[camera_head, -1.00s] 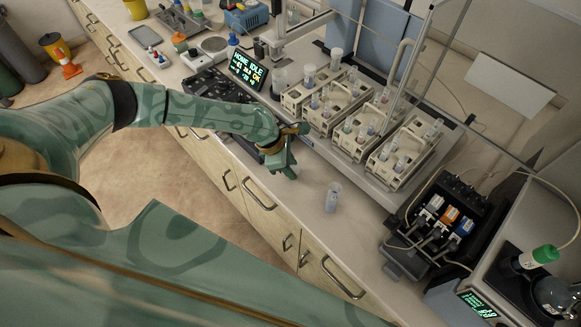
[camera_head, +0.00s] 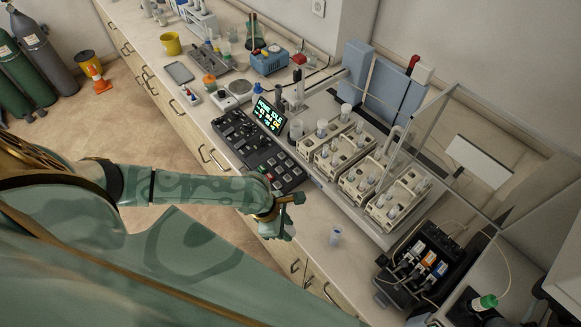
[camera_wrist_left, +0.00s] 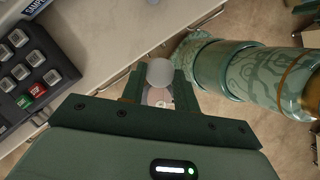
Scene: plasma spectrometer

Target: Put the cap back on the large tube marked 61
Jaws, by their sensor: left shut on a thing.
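In the left wrist view the gripper (camera_wrist_left: 160,92) is shut on a pale, round, translucent cap (camera_wrist_left: 160,72), held between the fingertips. In the head view the cap cannot be made out. My right gripper is not in view.
Racks of tubes (camera_head: 352,180) stand behind the lone tube. A black keypad panel (camera_head: 245,145) lies left of it, and a black pump unit (camera_head: 425,265) stands to its right. The bench around the lone tube is clear.

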